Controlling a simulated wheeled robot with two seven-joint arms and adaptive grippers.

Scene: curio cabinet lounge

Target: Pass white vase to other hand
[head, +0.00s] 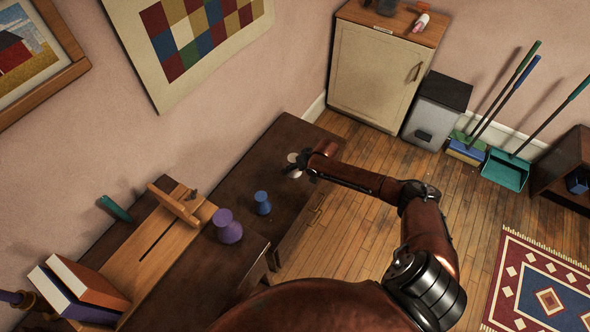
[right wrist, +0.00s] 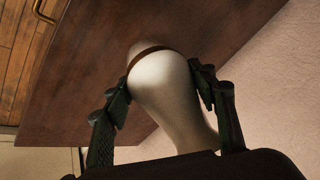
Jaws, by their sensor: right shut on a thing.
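The white vase (right wrist: 168,92) has a rounded body and a brown band near its far end. In the right wrist view it sits between the two dark fingers of my right gripper (right wrist: 160,84), which is shut on it. In the head view only small pale parts of the vase (head: 292,157) show at the end of my right gripper (head: 299,166), over the far end of the dark table. I cannot tell whether the vase touches the tabletop. My left gripper is not in view.
On the dark table (head: 262,160) stand a small blue vase (head: 262,203) and a purple vase (head: 228,227). A wooden stand (head: 150,250), leaning books (head: 82,285) and a teal object (head: 115,208) are to the left. A cream cabinet (head: 375,75) is behind.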

